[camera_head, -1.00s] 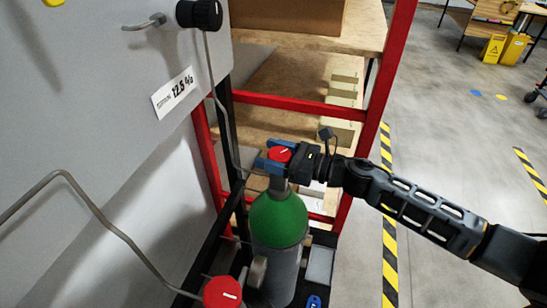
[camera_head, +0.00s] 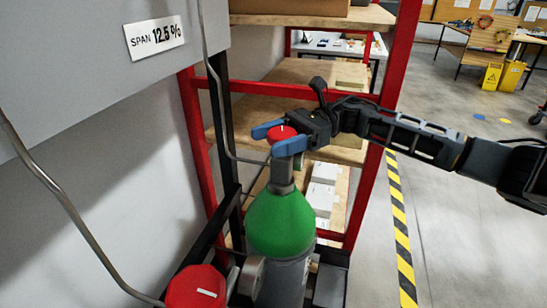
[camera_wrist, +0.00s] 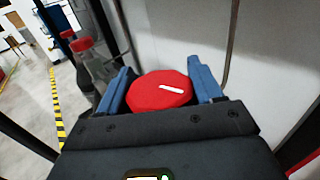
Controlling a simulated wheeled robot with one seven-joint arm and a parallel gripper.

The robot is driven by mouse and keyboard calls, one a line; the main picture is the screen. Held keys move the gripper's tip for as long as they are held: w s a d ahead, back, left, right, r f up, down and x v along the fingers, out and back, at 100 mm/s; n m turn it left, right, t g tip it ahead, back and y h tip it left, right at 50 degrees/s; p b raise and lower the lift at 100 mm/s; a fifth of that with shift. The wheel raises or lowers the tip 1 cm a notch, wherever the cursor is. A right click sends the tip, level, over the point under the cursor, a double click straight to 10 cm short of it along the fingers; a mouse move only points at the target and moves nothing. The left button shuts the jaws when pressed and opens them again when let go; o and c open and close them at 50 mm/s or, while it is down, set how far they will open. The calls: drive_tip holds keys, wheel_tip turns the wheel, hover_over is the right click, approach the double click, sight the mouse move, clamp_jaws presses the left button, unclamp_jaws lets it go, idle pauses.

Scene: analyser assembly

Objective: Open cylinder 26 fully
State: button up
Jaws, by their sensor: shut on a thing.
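A gas cylinder with a green shoulder (camera_head: 281,222) and a grey body stands upright in a dark frame. Its red valve knob (camera_head: 281,133) has a white mark and sits on a grey neck. My gripper (camera_head: 276,133) has its two blue fingers on either side of this knob, shut on it.
A second red knob (camera_head: 196,288) with a white mark is at the lower front. A grey panel with a "SPAN 12.5 %" label (camera_head: 155,36) and bent metal pipes are on the left. A red-framed shelf (camera_head: 372,150) stands behind. Open floor with striped tape (camera_head: 400,225) is at right.

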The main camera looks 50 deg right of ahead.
drive_tip(key=n+g+b, duration=0.2)
drive_tip(key=g, duration=0.1)
drive_tip(key=n+g+b, duration=0.2)
drive_tip(key=g, duration=0.1)
drive_tip(key=s+n+g+b, duration=0.1)
drive_tip(key=n+g+b, duration=0.1)
drive_tip(key=g+b, duration=0.1)
drive_tip(key=shift+f+g+y, duration=0.4)
drive_tip(key=n+g+h+b, duration=0.1)
drive_tip(key=n+g+b, duration=0.2)
drive_tip(key=g, duration=0.1)
drive_tip(key=shift+s, duration=0.15)
drive_tip(key=shift+s+d+r+n+g+h+b, duration=0.1)
drive_tip(key=shift+r+n+g+h+b, duration=0.1)
drive_tip(key=shift+n+g+h+b, duration=0.5)
drive_tip(key=shift+b, duration=0.35)
drive_tip(key=o, duration=1)
drive_tip(key=shift+r, duration=0.1)
drive_tip(key=shift+c, duration=0.2)
drive_tip(key=shift+r+p, duration=0.2)
drive_tip(key=shift+p, duration=0.2)
